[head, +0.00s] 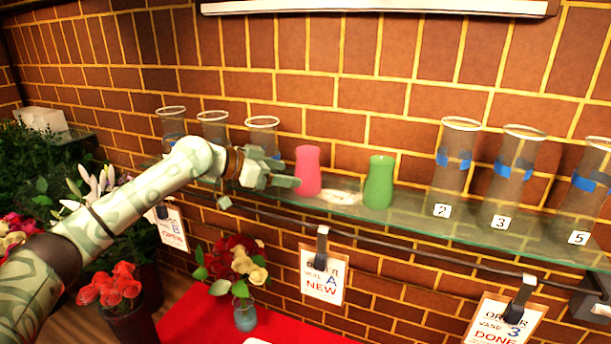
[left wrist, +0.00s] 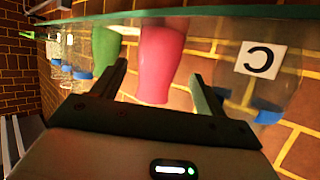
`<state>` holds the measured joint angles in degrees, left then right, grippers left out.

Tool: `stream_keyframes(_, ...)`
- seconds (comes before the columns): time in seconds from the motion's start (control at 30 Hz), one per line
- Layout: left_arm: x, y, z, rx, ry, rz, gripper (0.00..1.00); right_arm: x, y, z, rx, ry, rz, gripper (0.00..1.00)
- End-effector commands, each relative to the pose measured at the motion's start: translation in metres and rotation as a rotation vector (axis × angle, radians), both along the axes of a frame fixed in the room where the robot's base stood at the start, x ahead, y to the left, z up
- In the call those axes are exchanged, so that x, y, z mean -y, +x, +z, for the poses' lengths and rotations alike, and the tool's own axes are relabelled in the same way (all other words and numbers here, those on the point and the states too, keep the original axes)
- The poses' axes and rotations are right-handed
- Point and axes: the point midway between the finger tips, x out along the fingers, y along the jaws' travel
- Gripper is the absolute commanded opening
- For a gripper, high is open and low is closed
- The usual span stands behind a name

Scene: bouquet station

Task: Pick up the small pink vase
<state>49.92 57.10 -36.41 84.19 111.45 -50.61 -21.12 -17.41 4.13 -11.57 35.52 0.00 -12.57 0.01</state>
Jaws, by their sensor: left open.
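The small pink vase (head: 308,172) stands upright on the glass shelf (head: 415,220), to the left of a small green vase (head: 379,182). My left gripper (head: 284,174) is open, just left of the pink vase in the head view. In the left wrist view the pink vase (left wrist: 161,60) shows between and beyond the two open fingers (left wrist: 158,72), and the green vase (left wrist: 106,47) lies left of them. I cannot tell from these views whether a finger touches the pink vase. My right gripper is not in view.
Clear glass vases stand left, one behind my gripper (head: 263,128); a vase labelled C (left wrist: 265,65) is close to a finger. Numbered vases (head: 448,170) stand right. Order cards (head: 322,275) hang below the shelf.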

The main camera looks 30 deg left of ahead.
Motion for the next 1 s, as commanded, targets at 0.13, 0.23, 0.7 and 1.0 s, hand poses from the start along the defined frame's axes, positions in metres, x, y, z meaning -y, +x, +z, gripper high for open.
stream_keyframes(0.13, 0.009, 0.01, -0.004, 0.001, 0.0, -0.002, 0.73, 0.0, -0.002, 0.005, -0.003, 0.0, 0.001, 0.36)
stream_keyframes(0.23, 0.014, 0.018, -0.006, -0.001, -0.002, -0.002, 0.73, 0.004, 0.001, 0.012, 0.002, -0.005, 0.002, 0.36)
stream_keyframes(0.7, 0.036, 0.05, -0.026, 0.0, 0.001, -0.001, 0.73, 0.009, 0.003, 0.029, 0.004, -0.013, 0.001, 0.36)
stream_keyframes(1.0, 0.036, 0.05, -0.023, 0.002, -0.002, 0.0, 0.21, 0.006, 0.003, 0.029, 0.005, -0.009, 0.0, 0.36)
